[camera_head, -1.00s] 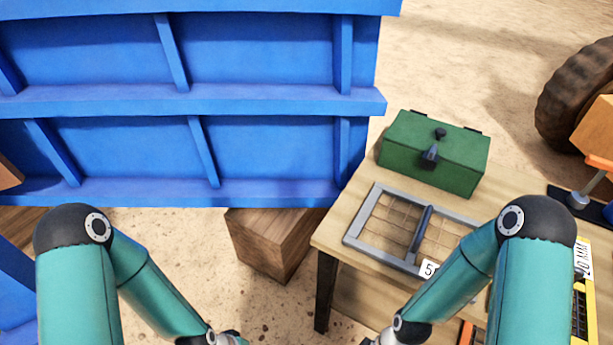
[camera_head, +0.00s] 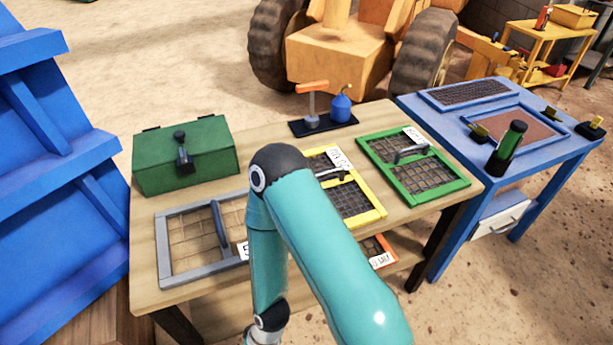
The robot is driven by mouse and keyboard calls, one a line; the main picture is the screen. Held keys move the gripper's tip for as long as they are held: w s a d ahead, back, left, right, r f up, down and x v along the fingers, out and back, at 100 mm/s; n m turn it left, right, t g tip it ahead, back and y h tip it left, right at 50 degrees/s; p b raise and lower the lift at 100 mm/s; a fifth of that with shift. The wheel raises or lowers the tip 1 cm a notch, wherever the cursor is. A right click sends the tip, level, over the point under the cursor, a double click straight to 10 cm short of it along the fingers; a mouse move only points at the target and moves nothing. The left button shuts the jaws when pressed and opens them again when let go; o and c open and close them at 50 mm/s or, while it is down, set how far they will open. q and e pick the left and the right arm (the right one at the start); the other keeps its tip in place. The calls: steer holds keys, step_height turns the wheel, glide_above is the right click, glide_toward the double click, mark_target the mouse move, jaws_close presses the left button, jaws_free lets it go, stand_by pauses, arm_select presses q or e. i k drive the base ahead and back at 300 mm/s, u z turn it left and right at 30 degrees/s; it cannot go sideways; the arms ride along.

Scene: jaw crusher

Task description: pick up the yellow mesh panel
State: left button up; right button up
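The yellow mesh panel (camera_head: 361,199) lies flat on the wooden table (camera_head: 424,207), between the grey-framed panel and the green-framed panel. It has a yellow frame, dark mesh, a dark handle across it and a white label at its far edge. My teal arm stands in front of it and hides its left part. That arm's gripper is below the bottom edge of the picture or hidden, so neither of my grippers shows. My other arm is out of view.
A grey-framed panel (camera_head: 186,248) and a green-framed panel (camera_head: 428,174) flank it. A green box (camera_head: 186,160) and a small dark tray with a blue bottle (camera_head: 341,107) stand behind. An orange panel (camera_head: 379,249) lies on the lower shelf. A blue table (camera_head: 557,142) stands right, a blue wall left.

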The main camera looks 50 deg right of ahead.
mark_target(341, 162)
steer(key=u, duration=1.45)
steer(key=i, duration=0.1)
steer(key=z, duration=3.1)
steer(key=k, duration=0.95)
steer(key=i, duration=1)
steer(key=z, duration=1.2)
